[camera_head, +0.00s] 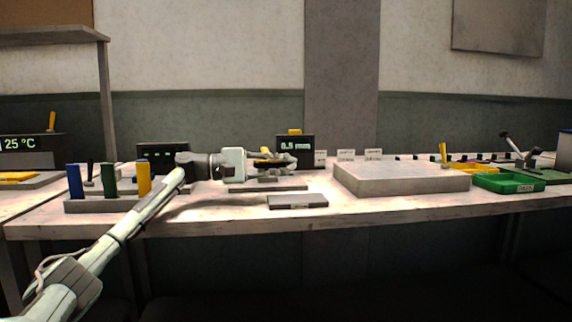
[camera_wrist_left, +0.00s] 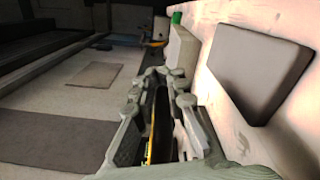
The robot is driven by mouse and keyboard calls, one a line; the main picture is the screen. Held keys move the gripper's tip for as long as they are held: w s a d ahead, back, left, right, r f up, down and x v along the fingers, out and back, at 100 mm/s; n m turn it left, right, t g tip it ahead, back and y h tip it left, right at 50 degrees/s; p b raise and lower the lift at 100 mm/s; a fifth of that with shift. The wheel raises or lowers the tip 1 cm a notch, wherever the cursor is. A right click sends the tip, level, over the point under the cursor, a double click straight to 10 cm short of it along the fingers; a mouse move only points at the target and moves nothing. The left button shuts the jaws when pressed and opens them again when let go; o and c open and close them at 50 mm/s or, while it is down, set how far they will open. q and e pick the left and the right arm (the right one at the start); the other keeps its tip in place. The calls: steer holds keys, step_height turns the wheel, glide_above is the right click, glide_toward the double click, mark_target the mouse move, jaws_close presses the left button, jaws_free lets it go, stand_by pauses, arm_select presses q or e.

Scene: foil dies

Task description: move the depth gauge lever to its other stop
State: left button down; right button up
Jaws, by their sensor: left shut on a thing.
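The depth gauge's dark display (camera_head: 295,150) reads 0.5 mm and stands at the back middle of the bench. A yellow piece (camera_head: 294,131) shows at its top edge. My left gripper (camera_head: 287,161) is in front of the display's lower part, pointing right. It is shut on a dark, yellow-edged part, which shows between the fingers in the left wrist view (camera_wrist_left: 160,122). The fingers hide most of this part, and I cannot tell for sure whether it is the gauge's lever. My right gripper is in neither view.
A dark flat slab (camera_head: 297,201) lies in front of the gripper. A large pale block (camera_head: 400,178) stands to the right, with a green tray (camera_head: 508,183) beyond it. Blue, green and yellow posts on a base (camera_head: 105,205) stand at left. The front bench strip is mostly clear.

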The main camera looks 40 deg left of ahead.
arm_select(q)
steer(key=c, duration=1.6)
jaws_free()
steer(key=shift+f, duration=0.6)
steer(key=shift+o, duration=0.2)
steer(key=shift+a, duration=0.1)
steer(key=shift+r, duration=0.3)
step_height(320, 180, up, 10)
steer(key=shift+f, duration=0.15)
